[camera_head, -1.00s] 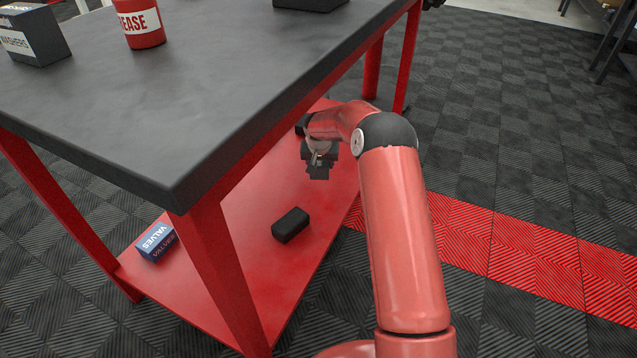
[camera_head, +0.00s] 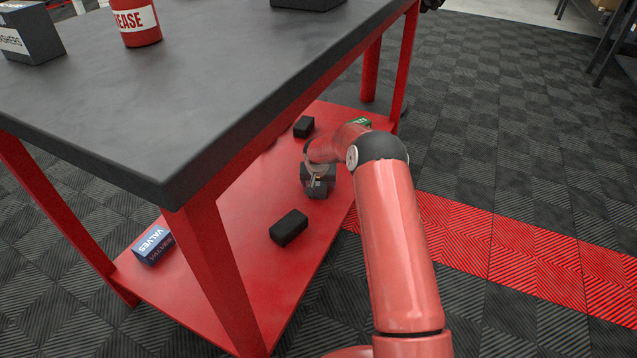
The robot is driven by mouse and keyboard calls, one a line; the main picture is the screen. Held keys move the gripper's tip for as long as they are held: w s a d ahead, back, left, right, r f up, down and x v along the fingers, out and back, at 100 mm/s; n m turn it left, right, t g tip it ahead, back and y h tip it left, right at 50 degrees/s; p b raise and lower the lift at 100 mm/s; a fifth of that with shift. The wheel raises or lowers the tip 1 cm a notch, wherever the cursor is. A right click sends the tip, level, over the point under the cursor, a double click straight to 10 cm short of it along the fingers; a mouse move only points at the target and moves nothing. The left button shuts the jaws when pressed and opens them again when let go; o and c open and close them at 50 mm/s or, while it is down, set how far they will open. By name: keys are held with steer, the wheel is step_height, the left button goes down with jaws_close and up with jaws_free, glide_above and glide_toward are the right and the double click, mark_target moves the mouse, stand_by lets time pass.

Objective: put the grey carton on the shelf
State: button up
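A dark grey carton (camera_head: 30,34) with a white label ending in "SHERS" stands on the tabletop at the far left, cut by the picture's edge. The red lower shelf (camera_head: 240,235) lies under the table. My gripper (camera_head: 318,186) is low over the far right part of this shelf, well apart from that carton. A dark blocky shape shows at the gripper's end. I cannot tell whether it is the fingers or a held box, and the finger gap is hidden.
On the lower shelf are a blue VALVES box (camera_head: 154,245), a black block (camera_head: 289,227), another black block (camera_head: 304,127) and a partly hidden green item (camera_head: 361,122). A red grease can (camera_head: 136,22) stands on the tabletop (camera_head: 180,90). Red table legs (camera_head: 215,270) frame the shelf.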

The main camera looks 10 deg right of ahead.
steer(key=p+v, duration=0.1)
steer(key=v, duration=1.1)
steer(key=shift+p, duration=0.4)
steer(key=shift+s, duration=0.1)
